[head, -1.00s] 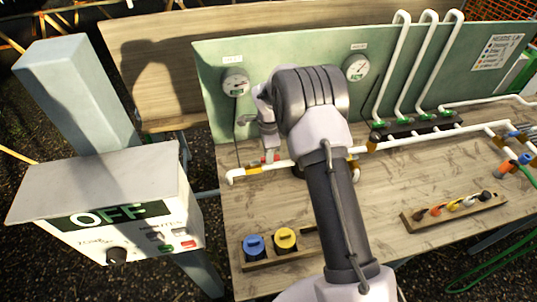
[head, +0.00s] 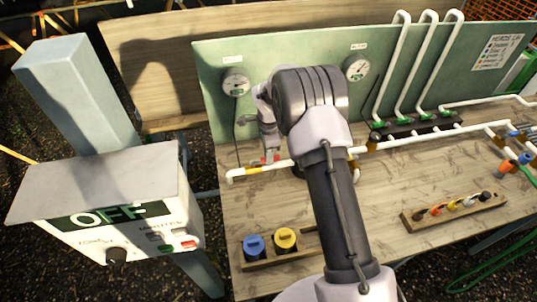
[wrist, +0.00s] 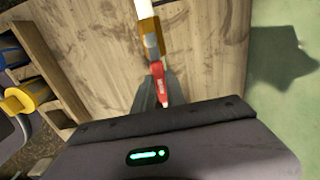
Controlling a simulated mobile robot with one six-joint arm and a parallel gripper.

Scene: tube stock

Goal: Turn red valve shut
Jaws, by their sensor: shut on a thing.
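The red valve handle (wrist: 158,78) lies between my fingers in the wrist view, joined to a grey valve body (wrist: 151,44) on the white pipe (wrist: 145,9). My gripper (wrist: 156,98) is shut on this handle. In the head view a little of the red valve (head: 270,159) shows on the white pipe (head: 284,165), at the left of the bench. My gripper (head: 269,153) is right over it, and my arm hides the pipe just to the right.
The bench (head: 400,180) carries blue (head: 254,246) and yellow (head: 285,238) caps in a wooden holder. A green panel (head: 300,55) with two gauges rises behind. An OFF control box (head: 130,235) stands at left. Tubes and a rack (head: 455,212) occupy the right side.

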